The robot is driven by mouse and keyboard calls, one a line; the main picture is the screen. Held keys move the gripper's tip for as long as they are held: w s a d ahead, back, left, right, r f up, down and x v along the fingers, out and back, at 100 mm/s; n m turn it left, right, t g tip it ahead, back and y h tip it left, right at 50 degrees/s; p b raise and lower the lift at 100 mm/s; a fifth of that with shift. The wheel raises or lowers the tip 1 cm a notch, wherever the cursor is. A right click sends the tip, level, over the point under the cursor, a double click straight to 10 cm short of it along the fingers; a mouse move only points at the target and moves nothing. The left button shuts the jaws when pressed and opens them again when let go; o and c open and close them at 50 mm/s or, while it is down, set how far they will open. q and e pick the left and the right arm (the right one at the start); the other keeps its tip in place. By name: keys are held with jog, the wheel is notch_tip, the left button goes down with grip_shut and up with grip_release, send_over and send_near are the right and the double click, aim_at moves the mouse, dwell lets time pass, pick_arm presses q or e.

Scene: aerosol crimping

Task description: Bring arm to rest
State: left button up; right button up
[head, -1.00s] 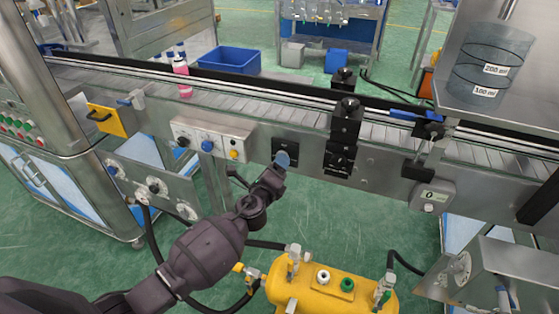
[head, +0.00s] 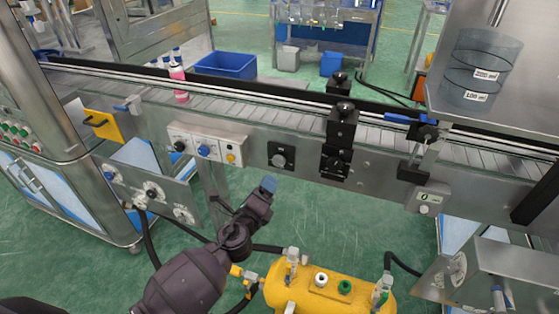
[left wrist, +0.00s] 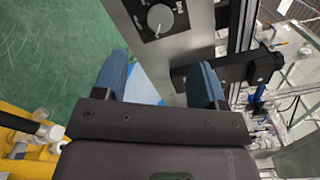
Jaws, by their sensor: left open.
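My left gripper (head: 268,184) is in front of the conveyor's front panel, below its black square with a round knob (head: 281,157). It touches nothing that I can see. In the left wrist view its two blue fingertips (left wrist: 160,82) stand apart with nothing between them, and the knob (left wrist: 160,18) lies beyond them. My left arm comes up from the bottom of the head view. My right gripper is in neither view.
The conveyor (head: 250,112) runs across the view with a pink-bodied bottle (head: 178,82) on its left part. A black sensor block (head: 339,140) juts from its front. A yellow tank (head: 325,297) with valves and hoses stands below right. A measuring beaker (head: 480,70) is at upper right.

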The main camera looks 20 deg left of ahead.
pick_arm(q)
jog(key=s+a+f+n+g, duration=0.2)
jog(key=s+f+n, duration=0.2)
jog(key=s+n, duration=0.3)
jog(key=s+a+f+n+g, duration=0.2)
jog(key=s+f+n, duration=0.2)
jog(key=s+n, duration=0.4)
jog(key=s+a+f+n+g, duration=0.3)
jog(key=s+n, duration=0.5)
jog(key=s, duration=0.4)
jog(key=shift+s+f+y, duration=0.35)
jog(key=shift+f+y, duration=0.05)
jog(key=shift+f, duration=0.25)
